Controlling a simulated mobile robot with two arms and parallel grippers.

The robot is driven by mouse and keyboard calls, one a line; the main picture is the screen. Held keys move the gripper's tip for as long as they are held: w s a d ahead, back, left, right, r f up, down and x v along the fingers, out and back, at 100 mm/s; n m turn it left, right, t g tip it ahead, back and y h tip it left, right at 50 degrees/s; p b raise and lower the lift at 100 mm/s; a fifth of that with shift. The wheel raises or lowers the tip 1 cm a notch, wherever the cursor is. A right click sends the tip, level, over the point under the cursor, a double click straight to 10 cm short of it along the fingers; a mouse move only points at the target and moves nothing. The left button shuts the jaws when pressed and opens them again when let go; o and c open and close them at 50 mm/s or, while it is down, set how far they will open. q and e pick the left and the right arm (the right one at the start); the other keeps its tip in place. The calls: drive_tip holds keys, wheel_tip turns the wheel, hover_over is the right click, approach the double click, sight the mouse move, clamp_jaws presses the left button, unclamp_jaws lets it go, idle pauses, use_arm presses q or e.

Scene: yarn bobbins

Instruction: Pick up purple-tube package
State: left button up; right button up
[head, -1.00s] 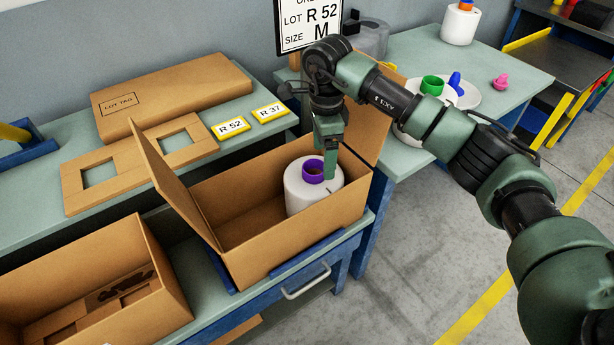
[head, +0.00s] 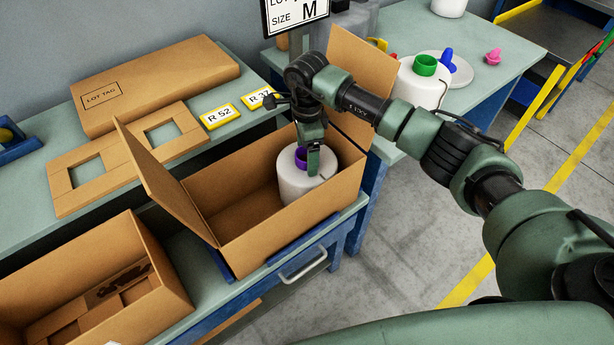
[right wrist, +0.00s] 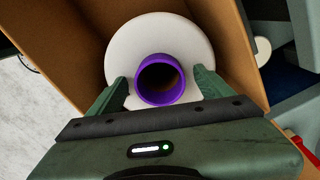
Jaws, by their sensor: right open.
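The purple-tube package, a white yarn bobbin (head: 306,188) with a purple tube (head: 299,160) standing up from its top, is upright in the right end of an open cardboard box (head: 265,232). My right gripper (head: 312,160) comes down over it, partly hiding the tube. In the right wrist view, the purple tube (right wrist: 161,99) lies between the two open fingers of the gripper (right wrist: 162,88), with a gap on each side. The white yarn body (right wrist: 155,35) shows behind the tube. My left gripper is out of view.
The box walls and raised flaps (head: 165,185) stand close around the package. A second open box (head: 150,250) is at lower left. A green-tube bobbin (head: 420,85) and a pink piece (head: 493,57) are on the back table. Yellow R 52 tag (head: 221,117) lies on the shelf.

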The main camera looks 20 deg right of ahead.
drive_tip(key=c, duration=0.8)
clamp_jaws()
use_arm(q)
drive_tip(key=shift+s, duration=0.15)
use_arm(e)
drive_tip(key=shift+w+r, duration=0.1)
drive_tip(key=shift+r, duration=0.05)
drive_tip(key=shift+r, duration=0.1)
